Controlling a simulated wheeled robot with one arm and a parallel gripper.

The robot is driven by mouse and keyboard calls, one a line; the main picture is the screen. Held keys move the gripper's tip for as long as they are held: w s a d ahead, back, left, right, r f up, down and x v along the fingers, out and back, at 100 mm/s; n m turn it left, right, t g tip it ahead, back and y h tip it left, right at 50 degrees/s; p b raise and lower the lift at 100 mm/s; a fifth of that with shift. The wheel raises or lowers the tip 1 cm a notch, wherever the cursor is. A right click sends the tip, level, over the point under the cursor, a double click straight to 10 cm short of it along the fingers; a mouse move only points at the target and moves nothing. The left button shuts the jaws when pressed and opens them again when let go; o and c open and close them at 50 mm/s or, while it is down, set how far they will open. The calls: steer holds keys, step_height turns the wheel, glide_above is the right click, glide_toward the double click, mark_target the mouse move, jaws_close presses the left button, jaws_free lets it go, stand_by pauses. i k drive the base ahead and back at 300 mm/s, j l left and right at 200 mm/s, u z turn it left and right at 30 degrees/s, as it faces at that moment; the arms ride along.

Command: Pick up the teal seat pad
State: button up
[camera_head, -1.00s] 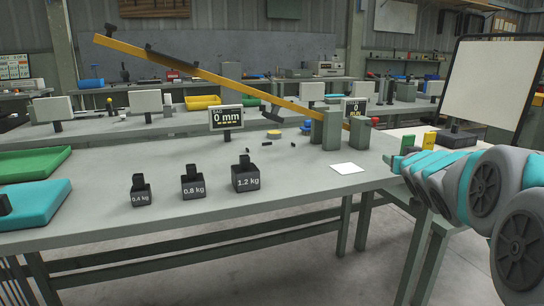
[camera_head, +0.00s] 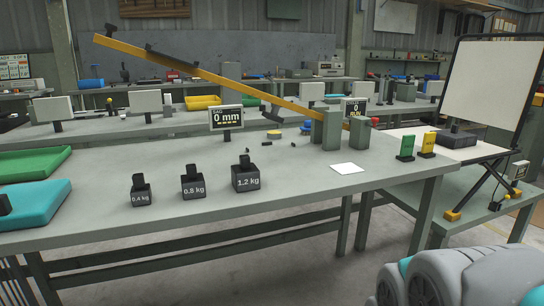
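The teal seat pad (camera_head: 38,202) lies on the left end of the grey workbench (camera_head: 290,190), partly cut off by the left picture edge. A dark knob or handle (camera_head: 4,205) shows on it at that edge. My arm shows only as grey and teal links at the bottom right corner, far from the pad. My gripper is outside the picture, so its fingers cannot be seen.
Three black weights stand on the bench: 0.4 kg (camera_head: 141,191), 0.8 kg (camera_head: 193,182) and 1.2 kg (camera_head: 245,175). A green tray (camera_head: 35,163) lies behind the pad. A yellow beam (camera_head: 225,80) slants above the bench. A white card (camera_head: 347,168) lies at right.

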mark_target(25, 206)
steer(key=u, duration=1.8)
steer(key=i+l, duration=0.15)
steer(key=l, duration=0.2)
steer(key=i+l+u, duration=0.1)
steer(key=l, duration=0.3)
steer(key=i+l, duration=0.15)
steer(key=l, duration=0.2)
steer(key=k+u, duration=0.1)
steer(key=i, duration=0.15)
steer(key=z, duration=0.05)
